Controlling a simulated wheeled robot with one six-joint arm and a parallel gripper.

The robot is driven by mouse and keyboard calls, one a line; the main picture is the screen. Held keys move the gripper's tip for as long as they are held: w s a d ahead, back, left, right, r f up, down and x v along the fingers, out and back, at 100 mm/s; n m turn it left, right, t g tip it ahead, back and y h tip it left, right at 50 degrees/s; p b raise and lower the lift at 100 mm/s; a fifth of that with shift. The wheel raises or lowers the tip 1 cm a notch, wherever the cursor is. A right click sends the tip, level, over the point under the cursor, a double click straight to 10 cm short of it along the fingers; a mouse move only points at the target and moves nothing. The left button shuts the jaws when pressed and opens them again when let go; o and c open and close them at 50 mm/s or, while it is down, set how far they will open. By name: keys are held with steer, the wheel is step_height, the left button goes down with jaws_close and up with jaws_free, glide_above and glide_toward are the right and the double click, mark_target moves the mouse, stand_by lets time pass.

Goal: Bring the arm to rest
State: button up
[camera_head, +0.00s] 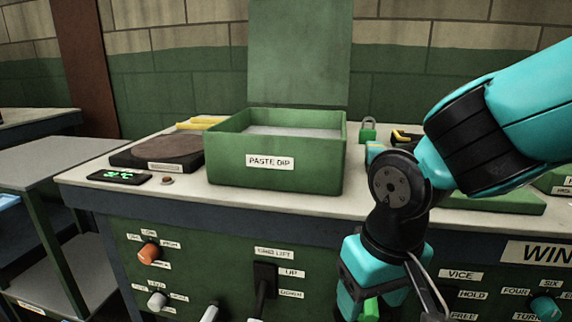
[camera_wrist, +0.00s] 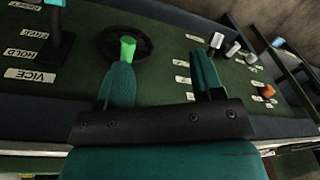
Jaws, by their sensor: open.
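My teal arm reaches in from the right in the head view, bends at a black joint and points down in front of the bench's green front panel. My gripper (camera_wrist: 165,62) is open in the wrist view, with its two teal fingers spread apart and bare panel between them. A black handwheel (camera_wrist: 143,42) with a bright green knob (camera_wrist: 127,48) is on the panel beyond the left finger. That fingertip overlaps the knob in the picture; I cannot tell whether they touch. In the head view the fingertips are not clearly visible.
An open green box labelled PASTE DIP (camera_head: 275,172) stands on the bench top (camera_head: 190,194), its lid (camera_head: 298,55) raised. A dark plate (camera_head: 158,152) lies left of it. An orange knob (camera_head: 149,253) and levers stick out of the panel. A grey side table (camera_head: 60,165) stands left.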

steer(key=s+d+r+n+y, duration=0.3)
steer(key=s+d+r, duration=0.1)
steer(key=s, duration=0.5)
step_height(320, 180, up, 25)
steer(key=p, duration=2.4)
steer(key=shift+a+f+g+p, duration=0.15)
steer(key=shift+g+p, duration=0.15)
steer(key=shift+g, duration=0.1)
steer(key=shift+w, duration=0.1)
